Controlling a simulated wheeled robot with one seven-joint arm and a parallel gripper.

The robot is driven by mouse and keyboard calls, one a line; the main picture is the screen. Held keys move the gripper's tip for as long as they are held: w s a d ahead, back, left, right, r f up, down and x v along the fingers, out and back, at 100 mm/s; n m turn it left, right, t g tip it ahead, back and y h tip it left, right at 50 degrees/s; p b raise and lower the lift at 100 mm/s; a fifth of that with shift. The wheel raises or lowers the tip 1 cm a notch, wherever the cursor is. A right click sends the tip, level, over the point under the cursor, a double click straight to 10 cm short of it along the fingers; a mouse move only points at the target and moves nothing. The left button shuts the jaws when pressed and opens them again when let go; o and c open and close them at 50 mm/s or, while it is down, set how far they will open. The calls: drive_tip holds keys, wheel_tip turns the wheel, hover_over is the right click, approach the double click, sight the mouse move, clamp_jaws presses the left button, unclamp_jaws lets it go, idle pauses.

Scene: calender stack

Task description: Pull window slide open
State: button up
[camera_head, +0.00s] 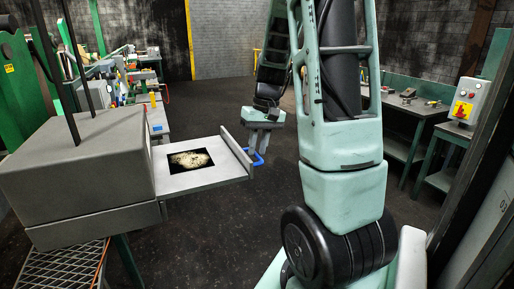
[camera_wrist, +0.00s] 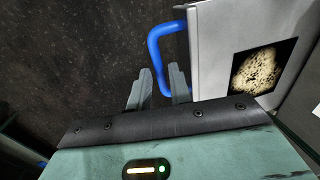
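The window slide (camera_head: 215,177) is a flat light-grey tray that sticks out to the right from a grey box. A dark square with a pale blotchy patch lies on it. A blue handle (camera_head: 255,159) is fixed to its right end panel. In the wrist view the slide (camera_wrist: 212,60) is at upper right and the blue handle (camera_wrist: 154,50) curves out from its edge. My gripper (camera_head: 259,147) is at the handle, fingers pointing down. In the wrist view my gripper (camera_wrist: 159,69) has its fingers apart, with part of the handle showing between them. I cannot tell whether they touch it.
The grey box (camera_head: 80,165) stands at left on a green frame. A cluttered bench (camera_head: 140,85) is behind it. The dark floor (camera_head: 215,105) behind the slide is clear.

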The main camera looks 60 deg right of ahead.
drive_tip(key=shift+o, duration=0.6)
drive_tip(key=shift+s, duration=0.1)
wheel_tip(320, 180, up, 17)
drive_tip(key=s+d+b, duration=0.1)
drive_tip(key=d+b, duration=0.1)
drive_tip(key=shift+s+d+b, duration=0.25)
drive_tip(key=shift+s+b, duration=0.05)
drive_tip(key=shift+s, duration=0.05)
